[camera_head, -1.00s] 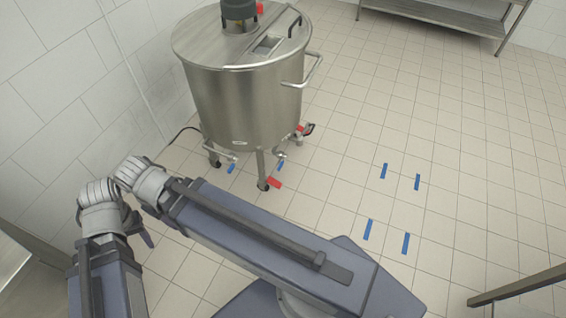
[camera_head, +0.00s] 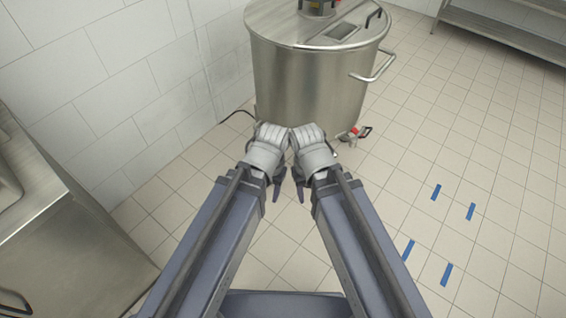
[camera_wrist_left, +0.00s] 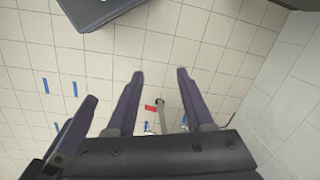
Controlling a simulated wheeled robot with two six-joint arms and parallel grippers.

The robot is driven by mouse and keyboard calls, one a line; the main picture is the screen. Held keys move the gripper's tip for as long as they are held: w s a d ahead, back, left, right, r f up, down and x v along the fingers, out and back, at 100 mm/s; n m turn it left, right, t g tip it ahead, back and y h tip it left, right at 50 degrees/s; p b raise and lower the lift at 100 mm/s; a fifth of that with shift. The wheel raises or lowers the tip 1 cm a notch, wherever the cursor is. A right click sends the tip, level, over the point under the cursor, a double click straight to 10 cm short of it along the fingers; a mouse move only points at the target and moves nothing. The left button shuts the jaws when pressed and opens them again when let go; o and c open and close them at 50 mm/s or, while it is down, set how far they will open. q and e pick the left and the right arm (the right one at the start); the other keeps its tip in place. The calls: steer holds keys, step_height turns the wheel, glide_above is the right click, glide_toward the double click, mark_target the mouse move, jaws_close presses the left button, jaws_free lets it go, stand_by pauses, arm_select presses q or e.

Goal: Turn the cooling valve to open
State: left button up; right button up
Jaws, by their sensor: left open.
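The steel tank (camera_head: 310,80) stands ahead of me against the left wall. My left gripper (camera_head: 277,194) and my right gripper (camera_head: 300,194) hang side by side in front of its base, hiding the lower front and the blue-handled valves there. In the left wrist view my left gripper (camera_wrist_left: 160,73) is open and empty. A red handle (camera_wrist_left: 150,108) and a steel leg (camera_wrist_left: 162,98) show between its fingers, farther off. Small blue bits show low between the fingers, too small to make out. Which valve is the cooling one, I cannot tell. The right gripper's jaws are unclear.
A red-handled valve (camera_head: 353,133) sticks out at the tank's lower right. A side handle (camera_head: 375,68) juts from the tank. A steel counter (camera_head: 60,235) stands at the left, and a steel shelf (camera_head: 500,32) at the back right. Blue tape strips (camera_head: 436,192) mark open tiled floor.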

arm_select(q)
steer(key=w+f+b, duration=0.2)
steer(key=f+b, duration=1.1)
steer(key=f, duration=0.1)
steer(key=w+f+b, duration=0.2)
steer(key=f+b, duration=1)
steer(key=f, duration=0.2)
steer(key=w+a+m+t+h+b, duration=0.1)
steer(key=w+m+t+h+b, duration=0.2)
steer(key=w, duration=3.3)
steer(key=shift+t+h, duration=0.4)
steer(key=shift+h, duration=0.1)
steer(key=b+x, duration=0.6)
steer(key=x, duration=0.2)
steer(key=shift+a+f, duration=0.1)
steer(key=shift+f, duration=0.1)
jaws_close()
